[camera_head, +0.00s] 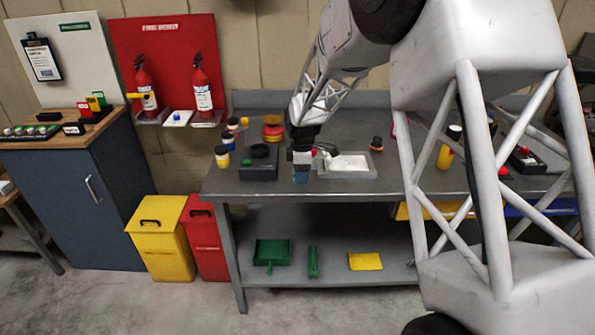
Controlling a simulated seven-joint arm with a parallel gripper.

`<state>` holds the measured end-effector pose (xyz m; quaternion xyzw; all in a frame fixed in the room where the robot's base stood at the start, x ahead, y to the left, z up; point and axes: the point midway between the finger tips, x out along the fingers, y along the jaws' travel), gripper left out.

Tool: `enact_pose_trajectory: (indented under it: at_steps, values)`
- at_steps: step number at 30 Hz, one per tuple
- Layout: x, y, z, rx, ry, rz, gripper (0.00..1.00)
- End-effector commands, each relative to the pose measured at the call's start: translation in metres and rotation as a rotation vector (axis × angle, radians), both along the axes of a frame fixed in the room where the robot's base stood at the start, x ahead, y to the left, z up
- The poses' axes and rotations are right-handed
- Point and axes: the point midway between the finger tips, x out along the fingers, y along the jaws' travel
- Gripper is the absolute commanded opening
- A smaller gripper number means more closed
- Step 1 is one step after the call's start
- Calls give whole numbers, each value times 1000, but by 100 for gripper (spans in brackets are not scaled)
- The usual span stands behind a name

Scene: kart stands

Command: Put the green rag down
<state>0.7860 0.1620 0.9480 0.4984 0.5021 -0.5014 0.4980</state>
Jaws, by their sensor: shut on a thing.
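My gripper (303,156) points down over the metal workbench (385,184), between a dark box and a light grey tray. It is shut on a small blue thing (300,174) that shows just below its fingers. The fingers hide part of this thing, and its exact shape is too small to tell. I cannot tell whether it touches the bench top. I cannot make out a green rag in this view.
The dark box (259,164) stands left of my gripper and the tray (348,166) right. Several small jars (222,157) stand at the bench's left end. The lower shelf holds a green dustpan (272,252), green brush (313,262) and yellow cloth (365,261). My arm hides much of the right side.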

Motion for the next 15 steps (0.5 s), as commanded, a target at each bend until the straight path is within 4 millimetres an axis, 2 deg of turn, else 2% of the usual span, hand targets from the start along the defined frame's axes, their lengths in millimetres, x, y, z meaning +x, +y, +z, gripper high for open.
enact_pose_trajectory:
  at_steps: [9, 15]
  values:
    - [41, 8, -5, 0, 1, 0, 40]
    - [59, 12, -6, 0, 0, 0, 39]
